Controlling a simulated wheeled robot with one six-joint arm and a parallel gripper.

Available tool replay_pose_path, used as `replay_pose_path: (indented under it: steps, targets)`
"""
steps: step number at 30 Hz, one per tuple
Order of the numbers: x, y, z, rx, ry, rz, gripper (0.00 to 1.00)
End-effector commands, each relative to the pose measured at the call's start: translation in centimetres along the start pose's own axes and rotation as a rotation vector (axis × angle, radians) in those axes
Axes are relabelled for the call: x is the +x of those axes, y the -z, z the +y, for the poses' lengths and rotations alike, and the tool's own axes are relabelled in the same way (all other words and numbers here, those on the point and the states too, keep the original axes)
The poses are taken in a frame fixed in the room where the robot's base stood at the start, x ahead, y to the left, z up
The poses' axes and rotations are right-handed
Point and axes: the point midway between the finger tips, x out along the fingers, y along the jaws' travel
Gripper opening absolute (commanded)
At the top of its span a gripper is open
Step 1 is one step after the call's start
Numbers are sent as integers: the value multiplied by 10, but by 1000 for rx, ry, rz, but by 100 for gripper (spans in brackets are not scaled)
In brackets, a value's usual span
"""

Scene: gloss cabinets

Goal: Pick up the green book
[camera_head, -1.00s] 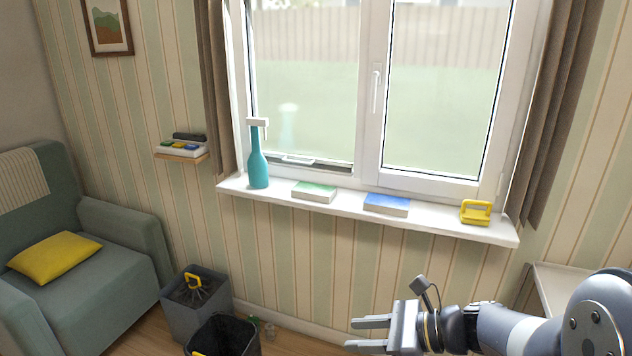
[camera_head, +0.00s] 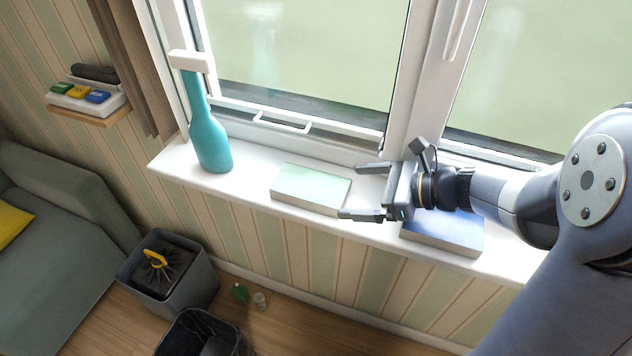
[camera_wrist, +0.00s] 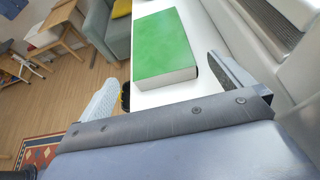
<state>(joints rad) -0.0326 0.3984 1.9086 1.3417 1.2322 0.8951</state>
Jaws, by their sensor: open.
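The green book (camera_head: 311,187) lies flat on the white windowsill, to the right of the teal bottle. My gripper (camera_head: 358,191) is open and empty just to the right of the book, its fingers pointing left towards the book's near end. In the wrist view the green book (camera_wrist: 164,48) lies ahead, between the lines of my two open fingers (camera_wrist: 165,85). The right finger is close beside the book's right corner; I cannot tell whether it touches.
The teal bottle (camera_head: 208,130) stands left of the book. A blue book (camera_head: 447,232) lies under my wrist, partly hidden. The window frame (camera_head: 290,133) rises behind the sill (camera_head: 253,190). Two dark bins (camera_head: 180,283) stand on the floor below.

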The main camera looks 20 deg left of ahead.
Motion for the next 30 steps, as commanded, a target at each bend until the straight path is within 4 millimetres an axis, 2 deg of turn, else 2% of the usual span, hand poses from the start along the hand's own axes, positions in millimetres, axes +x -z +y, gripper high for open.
replay_pose_path:
  steps: [3, 13, 21, 30]
  targets:
    - [19, 0, 1, 1, -5, 1, 100]
    - [45, 0, 2, 1, -3, 1, 100]
    - [81, -1, 4, 1, -4, 1, 100]
    - [87, -1, 3, 0, 0, 1, 100]
